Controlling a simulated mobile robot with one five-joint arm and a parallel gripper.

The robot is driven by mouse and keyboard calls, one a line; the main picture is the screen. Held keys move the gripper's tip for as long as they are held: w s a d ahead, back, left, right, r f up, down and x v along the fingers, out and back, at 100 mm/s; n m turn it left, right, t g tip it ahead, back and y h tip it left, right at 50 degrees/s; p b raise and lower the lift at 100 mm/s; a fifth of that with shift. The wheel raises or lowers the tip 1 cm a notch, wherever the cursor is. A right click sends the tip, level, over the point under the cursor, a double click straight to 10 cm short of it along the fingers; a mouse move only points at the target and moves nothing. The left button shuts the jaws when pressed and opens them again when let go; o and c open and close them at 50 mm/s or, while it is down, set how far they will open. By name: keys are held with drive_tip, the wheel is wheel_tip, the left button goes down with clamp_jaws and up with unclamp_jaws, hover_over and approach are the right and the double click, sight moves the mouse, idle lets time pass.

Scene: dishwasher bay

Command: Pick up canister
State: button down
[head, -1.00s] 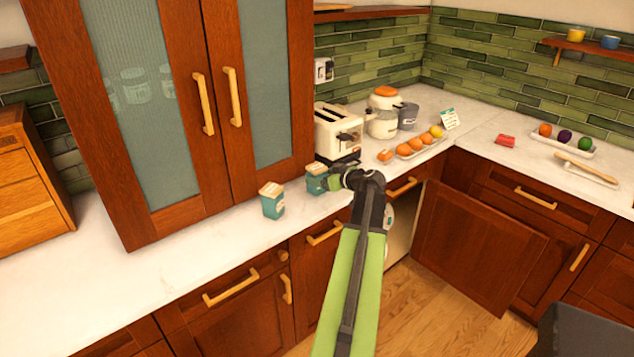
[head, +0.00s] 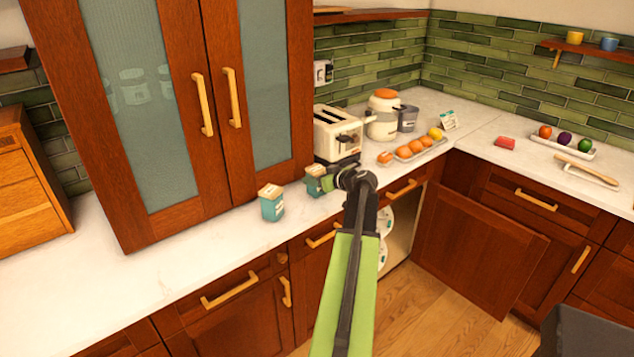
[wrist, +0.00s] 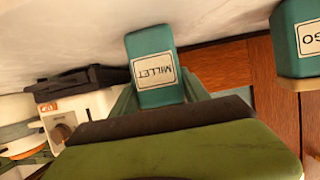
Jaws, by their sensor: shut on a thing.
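A small teal canister labelled MILLET (wrist: 153,68) is between the jaws of my gripper (head: 326,182). In the head view this canister (head: 314,184) stands upright at the counter's front part, below the toaster, partly covered by my gripper. My gripper is shut on it from the right. In the wrist view the label is upside down and the canister's lid end is hidden behind my gripper. I cannot tell whether its base touches the counter. A second teal canister with a pale wooden lid (head: 271,204) stands to the left, and part of it shows in the wrist view (wrist: 300,38).
A cream toaster (head: 337,133) stands just behind the held canister. A tall cabinet (head: 165,110) rises at the left. The counter left of the second canister is clear.

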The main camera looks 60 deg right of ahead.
sight(317, 168)
drive_tip(key=shift+r+p, duration=0.5)
wheel_tip(317, 168, up, 4)
drive_tip(key=p, duration=0.4)
drive_tip(key=shift+f, duration=0.1)
drive_tip(key=s+d+r+p, duration=0.6)
drive_tip(key=s+d, duration=0.1)
drive_tip(key=s, duration=0.2)
drive_tip(key=shift+d, duration=0.25)
drive_tip(key=shift+r, duration=0.1)
